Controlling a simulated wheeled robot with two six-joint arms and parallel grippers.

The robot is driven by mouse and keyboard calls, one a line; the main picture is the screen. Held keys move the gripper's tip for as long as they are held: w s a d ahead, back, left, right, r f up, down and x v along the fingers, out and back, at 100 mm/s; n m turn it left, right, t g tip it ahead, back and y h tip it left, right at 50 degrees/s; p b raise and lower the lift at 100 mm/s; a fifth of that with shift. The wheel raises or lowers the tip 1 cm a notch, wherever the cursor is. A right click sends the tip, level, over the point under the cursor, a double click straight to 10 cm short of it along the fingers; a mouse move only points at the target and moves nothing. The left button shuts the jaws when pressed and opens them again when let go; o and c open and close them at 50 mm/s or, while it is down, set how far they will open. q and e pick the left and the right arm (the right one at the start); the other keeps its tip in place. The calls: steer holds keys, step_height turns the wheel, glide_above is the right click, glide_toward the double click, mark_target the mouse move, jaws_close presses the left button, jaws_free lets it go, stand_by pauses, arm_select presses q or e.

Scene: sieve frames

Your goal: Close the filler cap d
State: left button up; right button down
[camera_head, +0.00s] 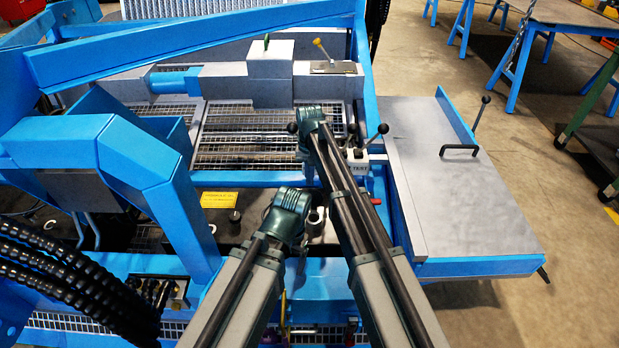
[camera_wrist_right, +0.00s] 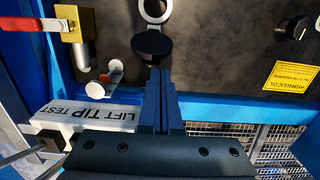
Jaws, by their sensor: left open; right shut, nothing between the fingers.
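In the right wrist view, a round black cap (camera_wrist_right: 152,42) stands swung open on its hinge beside a pale ring-shaped filler neck (camera_wrist_right: 155,10) on a dark tank top. I see no letter on it. My right gripper (camera_wrist_right: 160,85) is shut and empty, its tips just short of the black cap; I cannot tell whether they touch. In the head view the right gripper (camera_head: 309,116) is over the grating, its fingertips hidden. A pale ring (camera_head: 316,216) shows partly between my arms. My left gripper (camera_head: 290,200) is open above the tank, its fingers hardly visible.
A valve with a red handle (camera_wrist_right: 45,24) and a white LIFT TIP TEST panel (camera_wrist_right: 95,118) with small levers lie left of the right fingers. A yellow plate (camera_wrist_right: 293,76) and another dark cap (camera_wrist_right: 295,27) are to the right. A grey side table (camera_head: 460,200) flanks the machine.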

arm_select(q)
step_height(320, 180, down, 2)
steer(key=shift+f+b, duration=0.1)
steer(key=shift+b, duration=0.55)
arm_select(e)
step_height(320, 180, down, 2)
steer(key=shift+f, duration=0.1)
steer(key=shift+s, duration=0.1)
arm_select(q)
steer(key=shift+r, duration=0.2)
arm_select(e)
steer(key=shift+s+r+t, duration=0.2)
steer(key=shift+s+t, duration=0.05)
steer(key=shift+t, duration=0.15)
steer(key=shift+s, duration=0.15)
